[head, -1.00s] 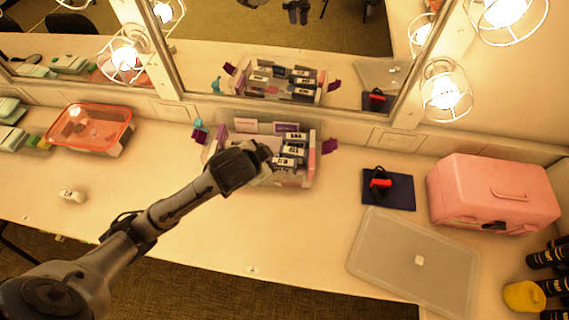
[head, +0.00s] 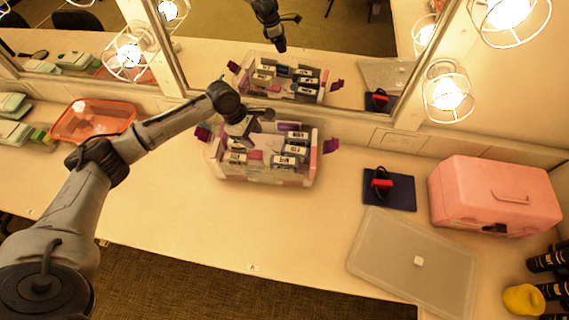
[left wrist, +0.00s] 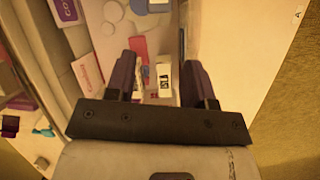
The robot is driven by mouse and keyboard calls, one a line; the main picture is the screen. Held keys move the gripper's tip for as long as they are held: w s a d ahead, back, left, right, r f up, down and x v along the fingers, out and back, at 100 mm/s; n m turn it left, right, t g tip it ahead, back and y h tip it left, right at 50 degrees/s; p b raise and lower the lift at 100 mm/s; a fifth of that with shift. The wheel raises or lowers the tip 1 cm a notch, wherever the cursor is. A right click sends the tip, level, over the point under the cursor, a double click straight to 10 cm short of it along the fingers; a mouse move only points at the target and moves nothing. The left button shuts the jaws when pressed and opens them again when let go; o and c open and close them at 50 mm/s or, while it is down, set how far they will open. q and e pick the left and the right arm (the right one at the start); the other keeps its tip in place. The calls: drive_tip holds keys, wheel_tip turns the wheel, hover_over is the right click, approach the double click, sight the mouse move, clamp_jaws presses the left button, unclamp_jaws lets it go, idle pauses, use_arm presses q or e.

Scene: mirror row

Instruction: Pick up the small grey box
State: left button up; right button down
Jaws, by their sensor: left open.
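A clear open bin (head: 298,178) stands on the counter below the mirror. It holds several small pale boxes with dark labels. I cannot tell for sure which one is the small grey box. My left gripper (head: 246,138) is over the bin's left back part, pointing down, open. In the left wrist view its fingers (left wrist: 160,82) straddle a small pale labelled box (left wrist: 164,77) below, with nothing visibly gripped. A second small box is partly hidden by the left finger. My right gripper is not in view.
The mirror (head: 340,40) behind reflects the bin and my arm. An orange tray (head: 93,118) is at left. A navy pad (head: 400,196), a pink case (head: 495,195) and a clear lid (head: 415,262) are at right. The counter in front of the bin is clear.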

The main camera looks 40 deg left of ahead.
use_arm(q)
drive_tip(key=n, duration=0.2)
hover_over(271, 159)
drive_tip(key=s+a, duration=0.1)
drive_tip(key=a, duration=0.1)
drive_tip(key=shift+n, duration=0.4)
wheel_tip(271, 159, down, 7)
drive_tip(key=shift+d+p, duration=0.1)
drive_tip(key=shift+p, duration=0.2)
drive_tip(key=shift+p+x, duration=0.4)
drive_tip(key=shift+x, duration=2.7)
drive_tip(key=shift+c, duration=0.2)
drive_tip(key=c, duration=0.6)
drive_tip(key=shift+r, duration=0.2)
